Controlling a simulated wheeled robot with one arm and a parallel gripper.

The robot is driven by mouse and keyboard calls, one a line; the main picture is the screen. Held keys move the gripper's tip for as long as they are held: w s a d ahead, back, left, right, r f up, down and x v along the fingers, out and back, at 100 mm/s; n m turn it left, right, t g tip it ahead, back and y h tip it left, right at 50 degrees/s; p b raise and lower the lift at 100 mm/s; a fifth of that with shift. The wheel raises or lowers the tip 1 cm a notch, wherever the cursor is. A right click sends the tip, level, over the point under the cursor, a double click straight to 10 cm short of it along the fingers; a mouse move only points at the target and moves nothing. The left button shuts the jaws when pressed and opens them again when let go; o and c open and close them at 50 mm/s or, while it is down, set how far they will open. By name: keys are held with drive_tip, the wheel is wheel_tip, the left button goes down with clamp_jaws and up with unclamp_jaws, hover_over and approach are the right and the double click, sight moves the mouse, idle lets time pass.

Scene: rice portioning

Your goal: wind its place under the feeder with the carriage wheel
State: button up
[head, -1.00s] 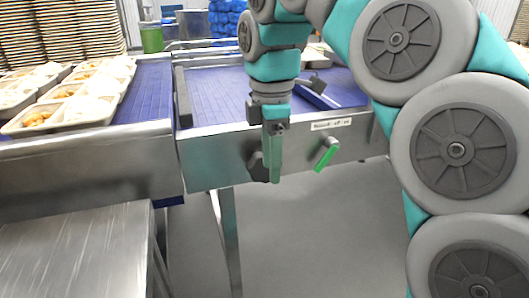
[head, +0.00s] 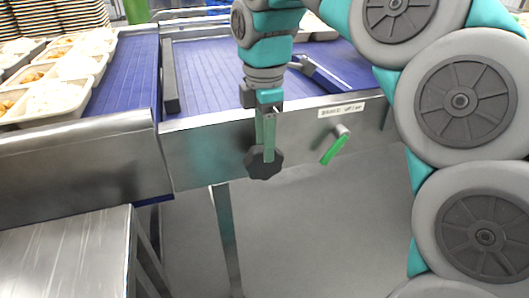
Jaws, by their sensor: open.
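The dark lobed wheel (head: 264,166) sits on the steel front face of the conveyor frame (head: 205,155), low and near the middle of the head view. My gripper (head: 264,157) points down right in front of it, its green fingers covering part of the wheel. The fingers are open, with a narrow gap between them. I cannot tell whether they touch the wheel. A green-handled lever (head: 335,148) is on the same face to the right, under a white label (head: 341,110). I cannot make out the feeder.
Blue belts (head: 210,75) run behind the steel face. Filled food trays (head: 55,98) stand on the left belt. A steel table (head: 65,255) is at lower left. Open grey floor (head: 310,235) lies below the wheel. My arm fills the right side.

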sight(263, 162)
drive_tip(key=shift+f, duration=1.7)
clamp_jaws()
